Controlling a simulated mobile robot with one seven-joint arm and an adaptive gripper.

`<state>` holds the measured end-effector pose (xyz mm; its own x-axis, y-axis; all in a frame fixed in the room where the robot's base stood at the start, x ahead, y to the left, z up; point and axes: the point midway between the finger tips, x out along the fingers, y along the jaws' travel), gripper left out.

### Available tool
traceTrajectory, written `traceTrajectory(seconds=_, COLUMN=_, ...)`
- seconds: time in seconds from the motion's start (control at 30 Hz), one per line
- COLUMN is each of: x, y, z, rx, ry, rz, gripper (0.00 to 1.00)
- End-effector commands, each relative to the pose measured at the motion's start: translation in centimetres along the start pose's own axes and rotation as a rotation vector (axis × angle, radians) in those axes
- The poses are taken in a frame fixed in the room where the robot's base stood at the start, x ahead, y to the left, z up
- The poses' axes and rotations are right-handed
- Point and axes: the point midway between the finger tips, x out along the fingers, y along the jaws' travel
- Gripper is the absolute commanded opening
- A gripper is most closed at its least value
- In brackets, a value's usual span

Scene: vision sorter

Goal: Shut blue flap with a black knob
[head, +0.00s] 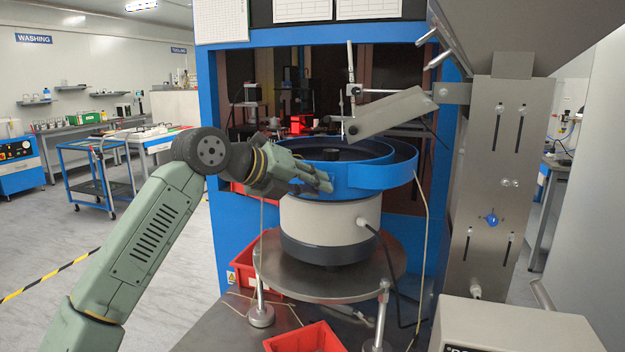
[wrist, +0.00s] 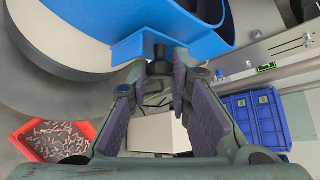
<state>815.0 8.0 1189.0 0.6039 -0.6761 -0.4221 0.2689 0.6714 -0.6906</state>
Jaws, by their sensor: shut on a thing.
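The blue flap (head: 345,180) is at the front of the blue bowl (head: 395,172) on a white and dark drum in the head view. In the wrist view the flap (wrist: 180,42) fills the top middle, and its black knob (wrist: 159,66) sticks out below it. My gripper (head: 322,182) reaches the flap from the left in the head view. The fingers partly hide the knob. I cannot tell how far open the flap stands.
The drum stands on a round steel table (head: 300,285). A metal chute (head: 392,113) hangs above the bowl. A red bin (head: 303,338) is on the lower bench; in the wrist view the red bin (wrist: 87,131) holds small parts. Blue crates (wrist: 254,121) show at right.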

Motion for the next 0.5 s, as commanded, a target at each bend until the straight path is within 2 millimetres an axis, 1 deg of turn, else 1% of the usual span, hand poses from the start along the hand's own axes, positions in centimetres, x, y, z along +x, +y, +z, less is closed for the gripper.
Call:
traceTrajectory(seconds=0.03, x=-0.14, y=-0.29, z=0.56, rx=-0.018, ry=0.018, rz=0.016, gripper=0.0)
traceTrajectory(seconds=0.3, x=0.19, y=-0.41, z=1.11, rx=-0.095, ry=0.116, rz=0.074, gripper=0.0)
traceTrajectory(seconds=0.5, x=0.27, y=-0.44, z=1.35, rx=-0.123, ry=0.148, rz=0.092, gripper=0.0)
